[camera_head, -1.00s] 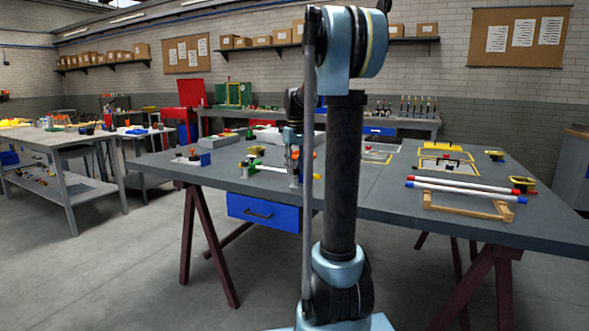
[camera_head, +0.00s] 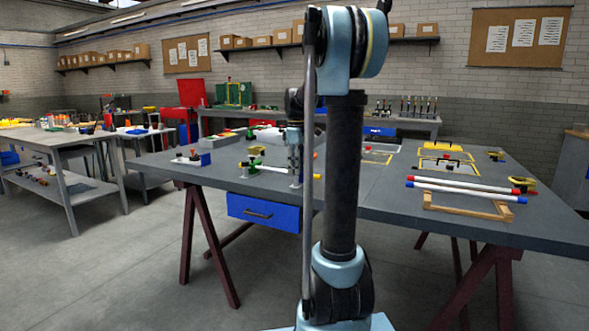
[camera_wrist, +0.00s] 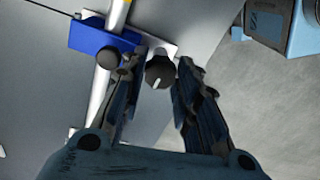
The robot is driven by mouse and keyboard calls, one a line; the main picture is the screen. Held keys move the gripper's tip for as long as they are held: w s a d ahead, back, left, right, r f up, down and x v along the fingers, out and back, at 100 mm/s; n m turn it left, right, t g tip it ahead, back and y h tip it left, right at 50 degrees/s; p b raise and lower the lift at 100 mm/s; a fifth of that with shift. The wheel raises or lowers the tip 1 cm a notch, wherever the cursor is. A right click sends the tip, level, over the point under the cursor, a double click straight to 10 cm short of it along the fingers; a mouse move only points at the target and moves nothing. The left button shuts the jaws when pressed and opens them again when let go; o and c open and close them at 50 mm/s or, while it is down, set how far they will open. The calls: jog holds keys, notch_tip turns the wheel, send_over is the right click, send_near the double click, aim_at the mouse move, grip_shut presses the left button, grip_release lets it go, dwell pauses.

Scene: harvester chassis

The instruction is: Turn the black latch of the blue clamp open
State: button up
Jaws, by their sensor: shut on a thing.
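In the wrist view the blue clamp (camera_wrist: 98,38) sits around a pale rod, with a round black knob (camera_wrist: 108,59) on its near side. The black latch (camera_wrist: 159,72), a rounded dark piece with a white mark, is beside the clamp at the end of a pale plate. My gripper (camera_wrist: 161,71) has its two fingers on either side of the latch and is shut on it. In the head view my gripper (camera_head: 296,176) is low over the front edge of the table, partly behind my arm. I cannot make out the latch there.
The pale rod (camera_wrist: 98,100) runs close along the left finger. The grey table (camera_head: 400,212) holds red- and blue-ended tubes (camera_head: 465,188) on a wooden stand at right and a small blue block (camera_head: 205,159) at left. A blue drawer (camera_head: 262,212) hangs below the edge.

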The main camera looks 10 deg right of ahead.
jog(key=shift+w+d+n, duration=0.15)
jog(key=shift+w+n, duration=0.05)
jog(key=shift+n, duration=0.4)
jog(key=o, duration=1.1)
jog(key=shift+c, duration=0.2)
jog(key=shift+s, duration=0.1)
jog(key=shift+r, duration=0.1)
jog(key=shift+r, duration=3.85)
